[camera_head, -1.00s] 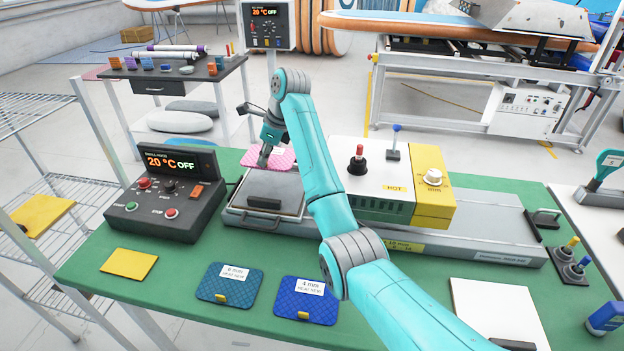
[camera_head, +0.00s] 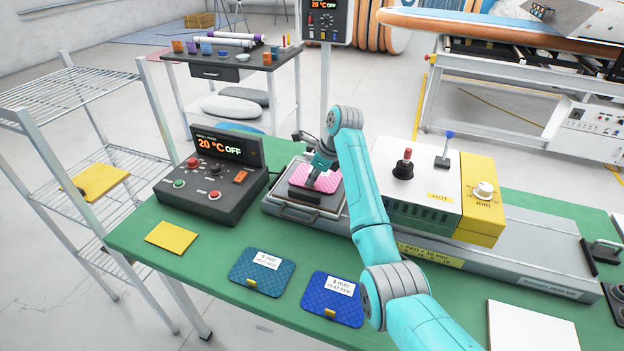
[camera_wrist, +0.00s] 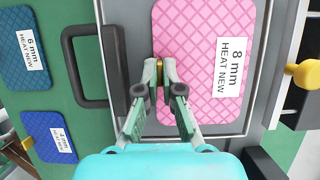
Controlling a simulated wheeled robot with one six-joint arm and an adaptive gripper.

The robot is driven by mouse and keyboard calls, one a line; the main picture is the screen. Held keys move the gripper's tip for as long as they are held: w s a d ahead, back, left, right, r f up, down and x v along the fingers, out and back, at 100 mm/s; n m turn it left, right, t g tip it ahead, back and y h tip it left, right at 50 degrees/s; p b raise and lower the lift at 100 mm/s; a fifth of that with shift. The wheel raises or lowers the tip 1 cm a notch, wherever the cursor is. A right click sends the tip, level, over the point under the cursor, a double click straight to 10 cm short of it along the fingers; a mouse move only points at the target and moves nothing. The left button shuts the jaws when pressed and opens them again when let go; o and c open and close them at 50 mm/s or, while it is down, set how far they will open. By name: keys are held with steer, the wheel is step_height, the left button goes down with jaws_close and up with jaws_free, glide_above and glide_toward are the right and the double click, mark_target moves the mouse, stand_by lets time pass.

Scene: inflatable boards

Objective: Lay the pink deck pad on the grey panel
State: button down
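The pink deck pad (camera_head: 325,181) is over the grey panel (camera_head: 283,188), toward the panel's near side. In the wrist view the pad (camera_wrist: 190,30) looks flat, with a white label reading "8 mm HEAT NEW". My gripper (camera_head: 313,184) is at the pad's handle-side edge. In the wrist view my gripper (camera_wrist: 160,75) is shut on the pad's small brass tab. A dark block and a dark handle (camera_wrist: 85,65) lie beside that edge. I cannot tell whether the pad's underside touches the panel.
A control box (camera_head: 213,178) reading 20 °C OFF stands left of the panel, and a white-and-yellow heater unit (camera_head: 430,185) stands right. A yellow pad (camera_head: 171,237), a teal pad (camera_head: 262,271) and a blue pad (camera_head: 332,299) lie on the green table in front.

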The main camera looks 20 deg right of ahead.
steer(key=shift+f, duration=0.15)
steer(key=c, duration=1.3)
jaws_free()
steer(key=shift+v, duration=3.9)
